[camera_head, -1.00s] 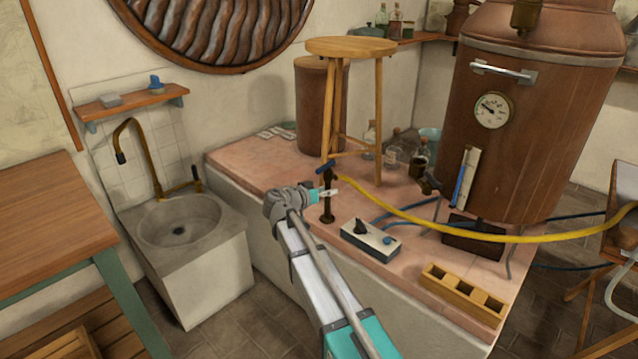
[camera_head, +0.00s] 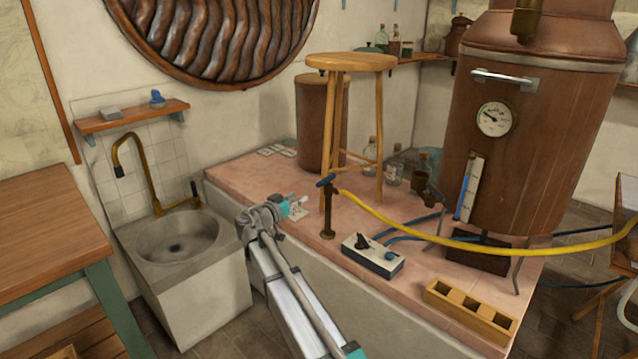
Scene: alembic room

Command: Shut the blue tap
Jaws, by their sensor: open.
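The blue tap (camera_head: 326,181) is a small blue handle on top of a dark bronze standpipe (camera_head: 327,215). The standpipe stands upright on the pink tiled platform near its front edge, and a yellow hose (camera_head: 420,224) runs from it to the right. My gripper (camera_head: 299,207) is open, with grey and teal parts, left of the standpipe and a little below the handle. It looks empty and apart from the tap. The fingertips are small in the picture.
A wooden stool (camera_head: 349,62) stands on the platform (camera_head: 244,178) behind the tap. A switch box (camera_head: 373,256) and a wooden rack (camera_head: 470,310) lie to the right. A copper boiler (camera_head: 540,130) stands behind them. A stone sink (camera_head: 190,240) is at the left.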

